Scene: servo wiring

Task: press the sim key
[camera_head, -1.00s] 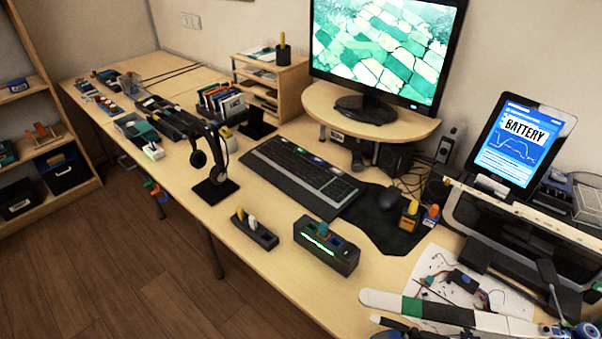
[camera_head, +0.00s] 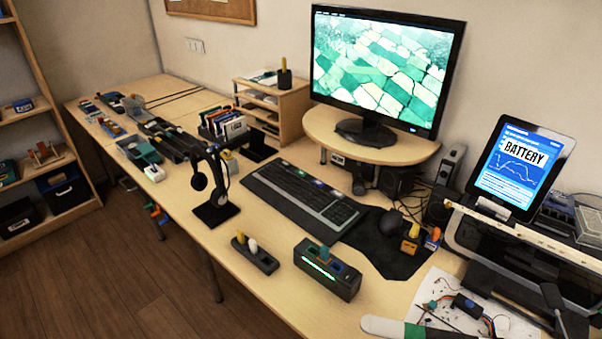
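A dark keyboard (camera_head: 305,196) lies on the desk in front of the monitor (camera_head: 382,70). A few coloured keys, greenish and bluish, stand out along its far edge, but their labels are too small to read. I cannot tell which one is the sim key. The monitor shows a green and white patchwork picture.
A headphone stand (camera_head: 215,205) stands left of the keyboard. A dark box with a green light strip (camera_head: 327,270) and a small dark holder (camera_head: 255,254) sit in front. A mouse (camera_head: 392,222) and a tablet (camera_head: 522,165) reading "BATTERY" are to the right.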

